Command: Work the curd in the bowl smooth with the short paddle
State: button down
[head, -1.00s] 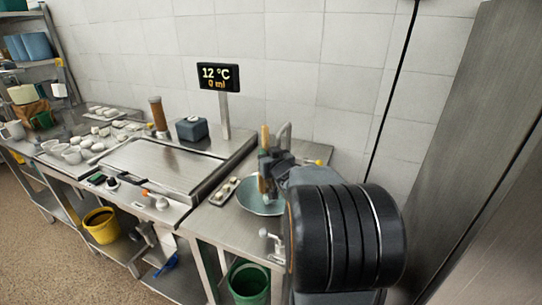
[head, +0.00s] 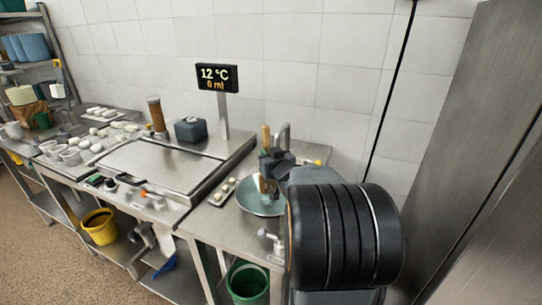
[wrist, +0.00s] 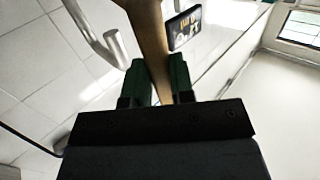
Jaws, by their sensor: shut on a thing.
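My gripper (wrist: 158,82) is shut on the wooden paddle (wrist: 148,35), with its green fingers on either side of the handle in the wrist view. In the head view the paddle (head: 266,138) stands upright in my gripper (head: 268,170), over the bowl. The bowl (head: 250,202) is wide, shallow and grey-green, and sits on the steel counter at the right. My arm hides its right side. The curd cannot be made out, and the paddle's lower end is too small to tell if it touches anything.
A curved metal tap (head: 284,132) rises just behind the paddle. A small tray (head: 222,191) with pale pieces lies left of the bowl. A display (head: 217,77) reading 12 °C stands on a post. A green bucket (head: 248,284) is below, and a tall steel panel (head: 450,130) stands at right.

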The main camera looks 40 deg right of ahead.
jog(key=shift+a+f, duration=0.2)
jog(key=shift+a, duration=0.2)
jog(key=shift+d, duration=0.15)
jog(key=shift+s+d+r+p, duration=0.15)
jog(key=shift+d+p, duration=0.2)
jog(key=shift+d, duration=0.2)
jog(key=shift+w+a+r, duration=0.25)
jog(key=shift+a, duration=0.35)
jog(key=shift+d, duration=0.1)
jog(key=shift+s+d+f, duration=0.15)
jog(key=shift+s+d, duration=0.05)
jog(key=shift+d, duration=0.4)
